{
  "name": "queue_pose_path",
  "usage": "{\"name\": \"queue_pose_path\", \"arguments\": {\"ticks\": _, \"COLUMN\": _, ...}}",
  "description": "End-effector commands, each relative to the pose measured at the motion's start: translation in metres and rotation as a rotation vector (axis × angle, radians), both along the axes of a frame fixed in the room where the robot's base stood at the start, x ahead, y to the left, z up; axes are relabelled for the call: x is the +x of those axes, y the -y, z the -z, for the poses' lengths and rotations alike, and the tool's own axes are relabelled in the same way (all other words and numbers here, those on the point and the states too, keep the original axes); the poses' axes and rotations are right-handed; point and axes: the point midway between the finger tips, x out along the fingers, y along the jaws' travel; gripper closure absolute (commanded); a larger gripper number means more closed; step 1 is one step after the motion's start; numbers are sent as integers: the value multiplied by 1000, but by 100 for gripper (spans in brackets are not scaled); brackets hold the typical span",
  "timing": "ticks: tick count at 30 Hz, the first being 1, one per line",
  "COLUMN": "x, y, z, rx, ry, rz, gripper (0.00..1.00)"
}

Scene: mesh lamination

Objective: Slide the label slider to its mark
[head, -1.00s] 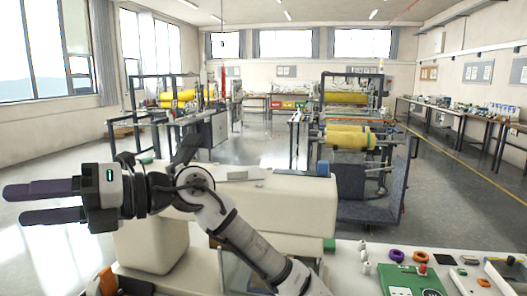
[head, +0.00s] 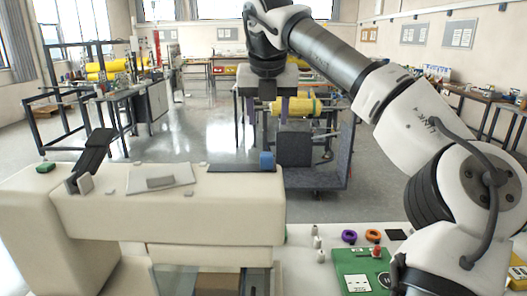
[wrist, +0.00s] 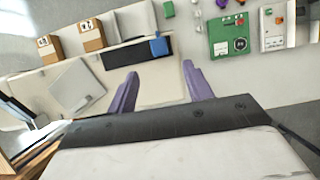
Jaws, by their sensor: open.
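A small blue block (head: 266,160), which looks like the label slider, sits at the right end of a dark strip (head: 235,169) on top of the cream machine. The blue block (wrist: 159,46) and the dark strip (wrist: 125,55) also show in the wrist view. No mark can be made out clearly along the strip. My gripper (head: 267,118) points down, with its two purple fingers spread and empty. In the head view it appears above the blue block. In the wrist view the block lies beyond my fingertips (wrist: 160,73), apart from them.
A pale plate (head: 160,180) and a dark tilted lever (head: 92,158) are on the machine's left part. A green board (head: 360,270), purple ring (head: 349,236) and orange ring (head: 376,236) lie on the white table to the right. Space above the strip looks clear.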

Motion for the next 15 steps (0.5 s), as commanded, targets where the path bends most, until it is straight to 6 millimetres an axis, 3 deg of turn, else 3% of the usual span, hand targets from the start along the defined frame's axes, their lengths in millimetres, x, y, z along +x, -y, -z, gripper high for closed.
{"name": "queue_pose_path", "arguments": {"ticks": 15, "x": 38, "y": -1, "z": 93, "rx": 5, "ry": -5, "rz": -7, "gripper": 49}}
